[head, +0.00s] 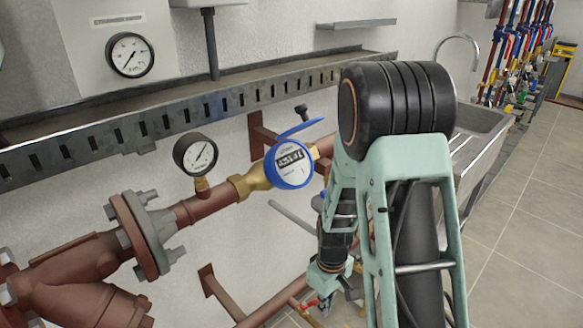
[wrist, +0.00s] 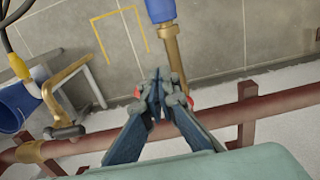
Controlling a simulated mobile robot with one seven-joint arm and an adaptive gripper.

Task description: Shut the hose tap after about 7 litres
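My gripper (wrist: 158,84) is at the middle of the wrist view, its dark fingers converging until the tips look together. Small red parts show on both sides of the fingertips, probably the handle of the hose tap (wrist: 190,103), mostly hidden by the fingers. I cannot tell whether the fingers touch or hold it. A brass tube (wrist: 172,52) with a blue hose end (wrist: 160,9) rises just beyond. In the head view, a red handle (head: 311,303) shows low beside my gripper. The blue-lidded water meter (head: 290,165) is on the pipe; its digits are too small to read surely.
A red-brown pipe (wrist: 225,118) crosses behind the gripper. A blue bucket-like vessel (wrist: 15,106) and a bent brass pipe (wrist: 63,77) are at left. A pressure gauge (head: 196,155) stands beside the meter. A sink (head: 482,135) is behind my arm; floor (head: 535,215) is clear at right.

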